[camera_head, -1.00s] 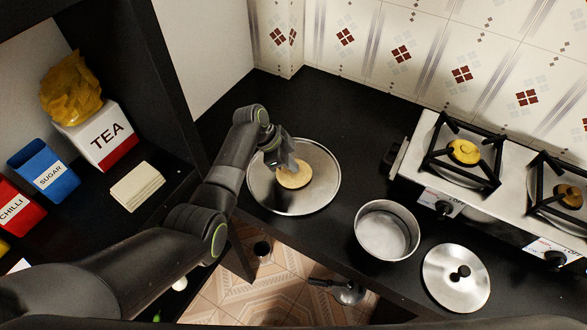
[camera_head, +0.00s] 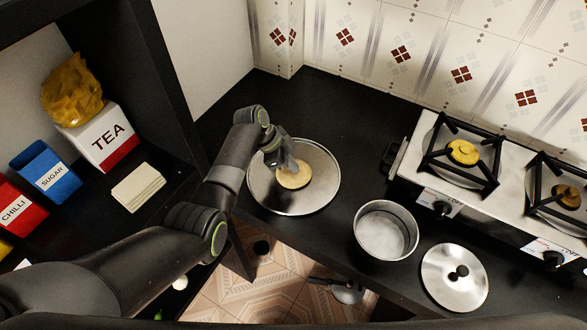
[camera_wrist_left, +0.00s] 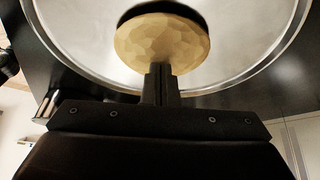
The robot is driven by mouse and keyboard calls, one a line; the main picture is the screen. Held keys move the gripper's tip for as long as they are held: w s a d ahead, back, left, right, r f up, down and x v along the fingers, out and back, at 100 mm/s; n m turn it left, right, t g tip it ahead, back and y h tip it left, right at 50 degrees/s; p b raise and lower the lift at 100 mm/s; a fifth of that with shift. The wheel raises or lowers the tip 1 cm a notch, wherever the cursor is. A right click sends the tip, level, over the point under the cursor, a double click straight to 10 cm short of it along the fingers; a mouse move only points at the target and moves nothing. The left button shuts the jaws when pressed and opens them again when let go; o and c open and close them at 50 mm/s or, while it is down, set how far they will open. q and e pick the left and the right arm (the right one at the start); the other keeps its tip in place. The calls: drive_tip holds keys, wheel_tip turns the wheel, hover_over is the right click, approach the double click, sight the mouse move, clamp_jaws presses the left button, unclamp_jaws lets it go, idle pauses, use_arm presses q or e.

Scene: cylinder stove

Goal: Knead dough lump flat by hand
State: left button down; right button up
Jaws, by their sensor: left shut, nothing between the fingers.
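The dough lump (camera_head: 296,177) is a pale tan, rounded, faceted piece on a round metal tray (camera_head: 318,201) on the black counter. In the left wrist view the dough (camera_wrist_left: 163,42) looks like a low disc with a dark shadow along its far edge. My left gripper (camera_head: 289,164) is over the dough from its left. In the left wrist view its fingers (camera_wrist_left: 160,78) are closed together at the dough's near edge. Whether they touch it is hard to tell. Nothing is held. My right gripper is not in view.
A steel pot (camera_head: 385,231) and a lid (camera_head: 455,277) stand right of the tray. A stove (camera_head: 490,209) is at the right. A shelf at the left holds a tea box (camera_head: 106,143) and a sugar box (camera_head: 49,172). The counter behind the tray is clear.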

use_arm(q)
drive_tip(key=shift+s+f, duration=0.1)
drive_tip(key=shift+f, duration=0.05)
idle(0.9)
drive_tip(key=shift+p, duration=0.3)
wheel_tip(320, 180, up, 2)
drive_tip(key=shift+p, duration=0.95)
drive_tip(key=shift+r+p, duration=0.55)
drive_tip(key=shift+r, duration=0.05)
wheel_tip(320, 180, up, 6)
drive_tip(key=p, duration=0.5)
